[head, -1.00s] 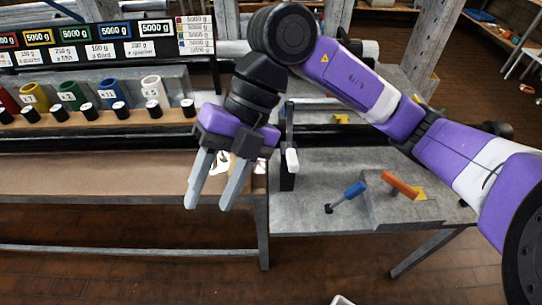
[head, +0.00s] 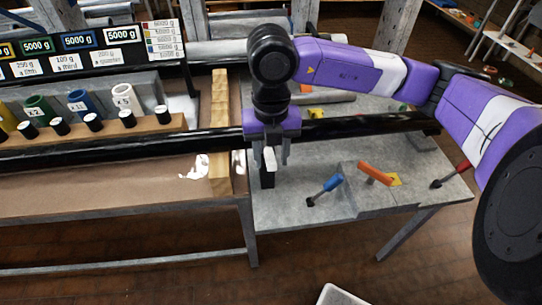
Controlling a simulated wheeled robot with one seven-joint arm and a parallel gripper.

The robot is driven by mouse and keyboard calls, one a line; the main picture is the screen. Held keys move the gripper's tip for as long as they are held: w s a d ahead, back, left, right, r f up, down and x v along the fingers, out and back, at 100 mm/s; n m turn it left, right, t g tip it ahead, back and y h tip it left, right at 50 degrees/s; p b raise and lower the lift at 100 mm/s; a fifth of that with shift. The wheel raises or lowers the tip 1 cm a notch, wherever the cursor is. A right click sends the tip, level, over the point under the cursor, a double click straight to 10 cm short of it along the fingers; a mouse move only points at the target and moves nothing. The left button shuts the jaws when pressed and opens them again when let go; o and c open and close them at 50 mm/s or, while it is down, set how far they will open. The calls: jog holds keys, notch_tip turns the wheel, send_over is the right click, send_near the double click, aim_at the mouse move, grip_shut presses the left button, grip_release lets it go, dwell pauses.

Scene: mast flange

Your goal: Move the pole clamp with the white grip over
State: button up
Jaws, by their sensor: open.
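The pole clamp with the white grip (head: 269,160) is near the left end of the grey table, with its black body (head: 267,180) below the grip. My gripper (head: 270,155) points down at it, with its fingers open on either side of the white grip as seen from the head. I cannot tell whether the fingers touch it. My gripper's palm hides the top of the clamp and part of the long black pole (head: 360,126).
A blue-handled tool (head: 331,184), an orange-handled one (head: 374,173) and a red-handled one (head: 462,168) lie to the right on the grey table (head: 300,212). Coloured cups, including a white one (head: 125,98), and black-ended pegs stand at left. A wooden block (head: 220,130) is just left of my gripper.

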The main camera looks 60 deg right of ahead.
jog(key=shift+f, duration=0.55)
grip_shut()
dwell(1.1)
